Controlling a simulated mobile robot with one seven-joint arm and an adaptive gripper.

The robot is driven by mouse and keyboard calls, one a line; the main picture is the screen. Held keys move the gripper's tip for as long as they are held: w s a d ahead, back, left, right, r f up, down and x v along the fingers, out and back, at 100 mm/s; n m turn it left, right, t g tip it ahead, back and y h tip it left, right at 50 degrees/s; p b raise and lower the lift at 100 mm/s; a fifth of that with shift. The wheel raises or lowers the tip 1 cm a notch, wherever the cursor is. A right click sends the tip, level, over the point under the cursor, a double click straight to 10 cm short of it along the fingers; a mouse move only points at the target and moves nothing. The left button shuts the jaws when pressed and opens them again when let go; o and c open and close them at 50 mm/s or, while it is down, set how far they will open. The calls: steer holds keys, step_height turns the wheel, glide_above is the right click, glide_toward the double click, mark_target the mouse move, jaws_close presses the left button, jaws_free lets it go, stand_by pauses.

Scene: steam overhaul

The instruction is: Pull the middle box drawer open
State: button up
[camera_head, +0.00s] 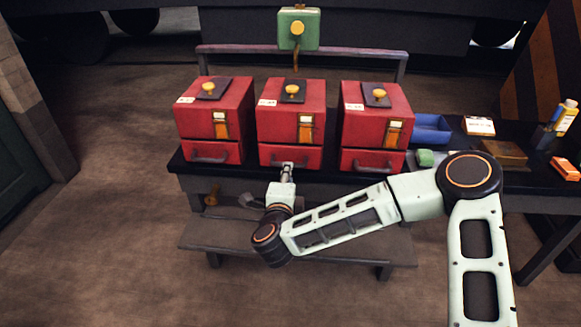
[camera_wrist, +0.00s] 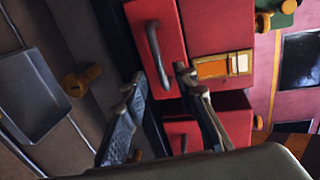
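The middle red box (camera_head: 291,110) stands on the dark bench, with its red drawer (camera_head: 308,157) below and a dark handle (camera_head: 268,162) on the drawer front. The drawer looks shut. My gripper (camera_head: 287,167) is in front of this drawer, near the right part of the handle. In the wrist view, which is turned sideways, the drawer (camera_wrist: 172,32) and its bar handle (camera_wrist: 154,50) show at the top. My gripper's two fingers (camera_wrist: 160,82) are spread, with the handle's lower end between or just beyond the tips. I cannot tell whether they touch it.
Similar red boxes stand at the left (camera_head: 211,115) and right (camera_head: 374,118). A blue tray (camera_head: 432,135), a small green item (camera_head: 425,158) and bottles (camera_head: 563,115) are further right. A lower bench plank (camera_head: 215,235) lies under my arm. The floor in front is clear.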

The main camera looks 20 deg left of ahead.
mark_target(304, 156)
steer(key=b+x, duration=0.1)
steer(key=x, duration=0.6)
jaws_close()
stand_by(0.3)
